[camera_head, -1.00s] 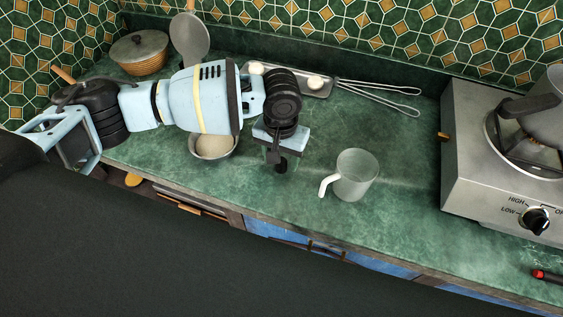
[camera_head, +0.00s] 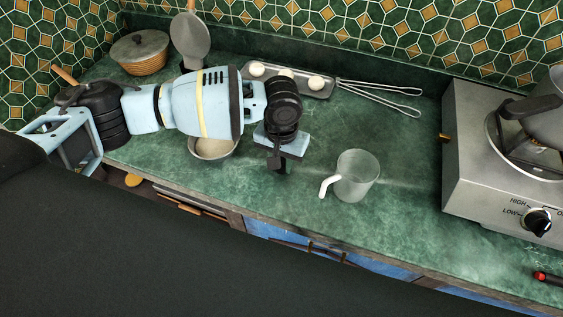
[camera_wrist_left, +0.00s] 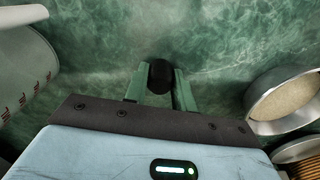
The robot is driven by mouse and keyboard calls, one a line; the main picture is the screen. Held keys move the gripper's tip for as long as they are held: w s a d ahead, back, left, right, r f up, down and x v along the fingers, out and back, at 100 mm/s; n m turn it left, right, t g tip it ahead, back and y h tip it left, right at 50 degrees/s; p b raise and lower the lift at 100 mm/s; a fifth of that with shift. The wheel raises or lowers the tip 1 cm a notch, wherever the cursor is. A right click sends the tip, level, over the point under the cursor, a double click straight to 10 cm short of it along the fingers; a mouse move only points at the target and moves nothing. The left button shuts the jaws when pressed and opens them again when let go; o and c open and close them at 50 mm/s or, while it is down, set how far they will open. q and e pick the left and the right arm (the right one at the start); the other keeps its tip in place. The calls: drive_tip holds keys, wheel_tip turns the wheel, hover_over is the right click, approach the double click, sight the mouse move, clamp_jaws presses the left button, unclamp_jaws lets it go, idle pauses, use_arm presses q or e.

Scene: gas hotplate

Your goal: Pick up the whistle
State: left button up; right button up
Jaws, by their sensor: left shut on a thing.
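My left gripper (camera_head: 277,164) points down at the counter, between a bowl and a glass measuring cup. In the left wrist view my left gripper (camera_wrist_left: 160,90) has its two greenish fingers on either side of a small black rounded thing, the whistle (camera_wrist_left: 160,76), and is shut on it. Only the black end of the whistle shows between the fingertips. In the head view it is too small and dark to tell from the fingers. I cannot tell whether it touches the counter. My right gripper is not in view.
The glass measuring cup (camera_head: 356,176) stands to the right of my gripper. The metal bowl (camera_head: 213,152) is to its left, partly behind my arm. A gas hotplate (camera_head: 468,165) stands at the right.

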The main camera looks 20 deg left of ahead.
sight(282, 160)
use_arm(q)
drive_tip(key=shift+r, duration=0.15)
drive_tip(key=shift+r, duration=0.6)
wheel_tip(282, 160, up, 2)
drive_tip(key=shift+r, duration=0.2)
drive_tip(key=s+d+p, duration=0.1)
drive_tip(key=s+d, duration=0.1)
drive_tip(key=s, duration=0.5)
drive_tip(key=s+d+r+p, duration=0.1)
drive_tip(key=s, duration=0.7)
drive_tip(key=shift+s+d, duration=0.3)
drive_tip(key=shift+d, duration=0.05)
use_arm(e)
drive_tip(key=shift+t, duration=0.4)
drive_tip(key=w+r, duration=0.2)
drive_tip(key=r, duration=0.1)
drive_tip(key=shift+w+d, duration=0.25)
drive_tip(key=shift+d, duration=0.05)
